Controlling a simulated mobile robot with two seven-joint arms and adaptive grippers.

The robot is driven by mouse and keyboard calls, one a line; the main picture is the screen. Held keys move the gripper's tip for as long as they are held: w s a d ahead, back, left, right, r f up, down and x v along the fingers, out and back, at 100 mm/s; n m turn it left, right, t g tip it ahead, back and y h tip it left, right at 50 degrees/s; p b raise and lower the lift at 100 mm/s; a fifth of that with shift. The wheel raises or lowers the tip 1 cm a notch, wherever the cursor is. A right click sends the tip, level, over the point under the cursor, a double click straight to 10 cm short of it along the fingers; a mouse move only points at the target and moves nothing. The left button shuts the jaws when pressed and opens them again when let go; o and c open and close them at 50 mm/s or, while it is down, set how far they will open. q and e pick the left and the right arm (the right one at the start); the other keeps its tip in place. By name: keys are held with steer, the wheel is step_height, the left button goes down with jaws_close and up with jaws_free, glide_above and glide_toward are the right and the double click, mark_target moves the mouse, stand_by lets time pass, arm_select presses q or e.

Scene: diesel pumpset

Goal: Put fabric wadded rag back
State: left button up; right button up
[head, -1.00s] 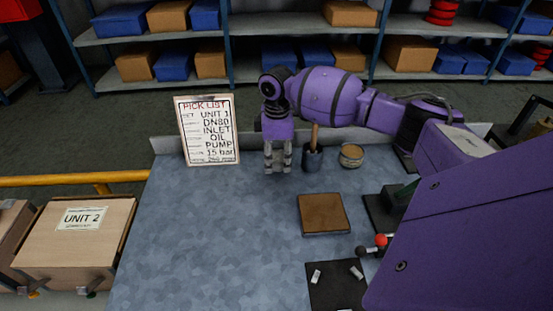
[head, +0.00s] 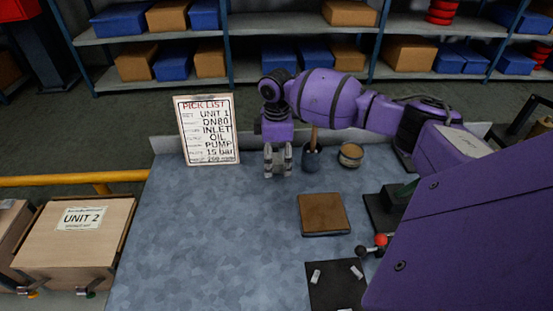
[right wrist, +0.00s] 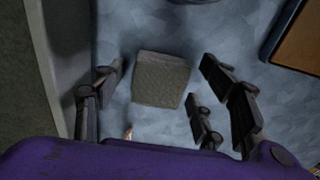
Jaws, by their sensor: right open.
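A squarish grey-beige wad, which looks like the fabric rag (right wrist: 161,79), lies on the blue-grey bench top in the right wrist view. My right gripper (head: 278,172) points straight down low over the back of the bench. In the right wrist view its fingers (right wrist: 158,92) are open, one on the left of the wad and two on the right, with gaps on both sides. In the head view the fingers mostly hide the wad. My left gripper is not in view.
A dark cup (head: 312,157) with a wooden handle in it and a round tin (head: 350,155) stand just right of the gripper. A pick-list board (head: 208,130) stands to the left. A brown square pad (head: 323,214) lies nearer. The bench's left half (head: 190,230) is clear.

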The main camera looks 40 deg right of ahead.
mark_target(277, 159)
step_height(277, 159, up, 12)
steer(key=shift+p, duration=0.3)
stand_by(0.3)
